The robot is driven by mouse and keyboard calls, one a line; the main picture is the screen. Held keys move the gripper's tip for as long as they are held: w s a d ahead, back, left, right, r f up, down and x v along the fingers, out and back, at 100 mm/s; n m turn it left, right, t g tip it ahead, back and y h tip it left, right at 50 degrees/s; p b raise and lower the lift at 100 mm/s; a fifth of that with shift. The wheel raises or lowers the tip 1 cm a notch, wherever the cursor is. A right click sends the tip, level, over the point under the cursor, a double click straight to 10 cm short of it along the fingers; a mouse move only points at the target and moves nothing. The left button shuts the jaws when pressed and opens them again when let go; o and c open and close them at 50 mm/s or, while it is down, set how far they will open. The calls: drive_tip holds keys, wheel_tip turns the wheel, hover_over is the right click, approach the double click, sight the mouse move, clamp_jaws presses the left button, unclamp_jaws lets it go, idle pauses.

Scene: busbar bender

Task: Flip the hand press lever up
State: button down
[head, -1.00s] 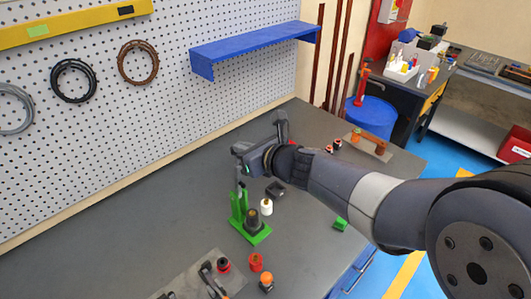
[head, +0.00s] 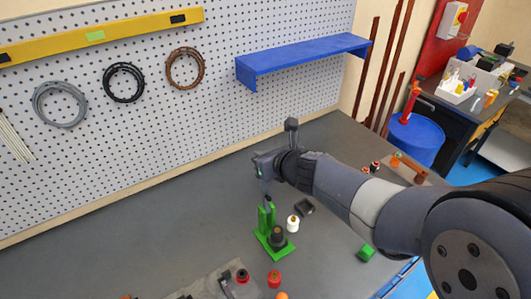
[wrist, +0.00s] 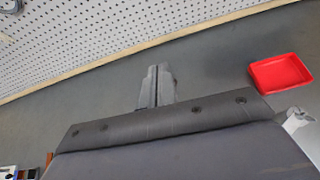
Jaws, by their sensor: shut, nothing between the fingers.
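The hand press (head: 268,243) is a small green stand on the grey bench, with a dark round knob-like part at its front. My gripper (head: 266,184) is above the press's upright in the head view, with its arm coming in from the right. A thin grey piece shows between gripper and press; I cannot tell whether it is lever or fingertips, or whether they touch. The lever's position is not clear. In the wrist view the two grey fingers (wrist: 157,85) are closed together with nothing between them. The press does not show in the wrist view.
A white-topped bottle (head: 293,223) and a dark block (head: 304,206) stand right of the press. A red-capped part (head: 274,279) is in front, and a green block (head: 366,252) is farther right. A red tray (wrist: 281,73) shows in the wrist view. The bench's left side is clear.

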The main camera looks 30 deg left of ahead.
drive_tip(key=shift+d+f, duration=0.1)
idle(0.3)
drive_tip(key=p+v, duration=0.1)
drive_tip(key=v, duration=0.9)
drive_tip(key=shift+d+r, duration=0.25)
drive_tip(key=shift+s, duration=0.15)
drive_tip(key=b+x, duration=0.1)
drive_tip(key=x, duration=1)
drive_tip(key=shift+d, duration=0.1)
drive_tip(key=shift+r, duration=0.15)
